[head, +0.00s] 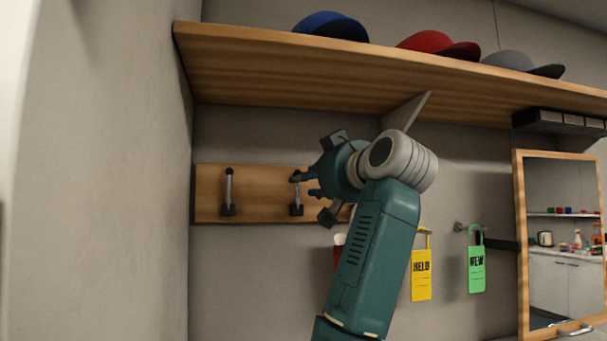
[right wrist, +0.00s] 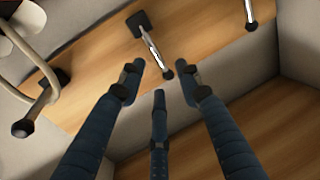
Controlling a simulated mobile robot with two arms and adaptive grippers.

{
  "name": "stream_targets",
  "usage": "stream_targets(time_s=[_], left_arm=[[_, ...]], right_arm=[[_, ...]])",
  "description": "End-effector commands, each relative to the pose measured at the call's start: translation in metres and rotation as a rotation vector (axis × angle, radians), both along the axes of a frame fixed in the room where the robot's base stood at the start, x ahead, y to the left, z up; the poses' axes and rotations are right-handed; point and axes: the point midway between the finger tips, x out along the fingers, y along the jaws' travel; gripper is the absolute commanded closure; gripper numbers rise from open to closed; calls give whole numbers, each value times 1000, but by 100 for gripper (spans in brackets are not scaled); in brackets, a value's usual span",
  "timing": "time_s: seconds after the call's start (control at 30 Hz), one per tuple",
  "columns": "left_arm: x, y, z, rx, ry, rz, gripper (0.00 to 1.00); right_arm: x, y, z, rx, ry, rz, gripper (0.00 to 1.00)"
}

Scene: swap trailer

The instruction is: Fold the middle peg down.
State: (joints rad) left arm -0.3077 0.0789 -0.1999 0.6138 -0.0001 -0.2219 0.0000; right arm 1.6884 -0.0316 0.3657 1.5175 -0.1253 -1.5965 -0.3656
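A wooden peg board (head: 262,207) is on the wall under the shelf. The middle peg (head: 296,195) stands upright from its dark base at the lower part of the board. In the right wrist view, the middle peg (right wrist: 155,50) has its dark tip between the fingertips of my right gripper (right wrist: 163,78). The fingers are spread, and no firm grip on the peg shows. In the head view my right gripper (head: 312,184) is at the peg's right side, near its tip. My left gripper is out of view.
The left peg (head: 229,190) also stands upright. Another peg (right wrist: 38,102) carries a loop in the right wrist view; my arm hides it in the head view. A shelf (head: 300,72) with caps is above. Yellow (head: 422,275) and green (head: 476,270) tags hang right.

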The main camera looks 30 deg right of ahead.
Motion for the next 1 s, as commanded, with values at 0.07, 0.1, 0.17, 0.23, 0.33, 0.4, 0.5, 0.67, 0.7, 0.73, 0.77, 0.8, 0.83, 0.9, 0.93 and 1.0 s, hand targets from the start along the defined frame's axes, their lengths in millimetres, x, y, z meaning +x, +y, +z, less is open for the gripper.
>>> stream_targets(time_s=[0.07,0.1,0.17,0.23,0.33,0.4,0.5,0.67,0.7,0.73,0.77,0.8,0.83,0.9,0.93,1.0], left_arm=[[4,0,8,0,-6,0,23],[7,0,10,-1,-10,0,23],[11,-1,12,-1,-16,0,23],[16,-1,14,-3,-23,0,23],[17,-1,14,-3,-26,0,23],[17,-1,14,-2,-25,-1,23],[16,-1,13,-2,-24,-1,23],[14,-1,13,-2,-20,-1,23],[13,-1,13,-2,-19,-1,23],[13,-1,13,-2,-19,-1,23],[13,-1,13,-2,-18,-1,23],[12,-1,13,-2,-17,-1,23],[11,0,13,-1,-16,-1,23],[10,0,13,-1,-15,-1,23],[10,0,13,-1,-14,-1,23],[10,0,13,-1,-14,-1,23]], right_arm=[[13,0,2,1,3,1,66],[18,-1,2,1,2,1,66],[23,-1,2,0,1,1,66],[28,-1,1,-1,1,1,66],[31,-1,0,-1,0,1,66],[32,-1,0,-1,-1,0,66],[32,-2,0,0,-1,0,66],[32,-2,0,0,0,1,84],[32,-1,0,0,0,1,92],[32,-1,-1,0,0,1,98],[32,-1,-1,0,1,1,100],[32,-1,-1,-1,2,2,100],[32,-1,-1,-1,2,2,100],[32,-1,-2,-1,3,2,100],[32,-1,-2,-1,4,2,100],[33,-1,-2,-2,4,3,100]])
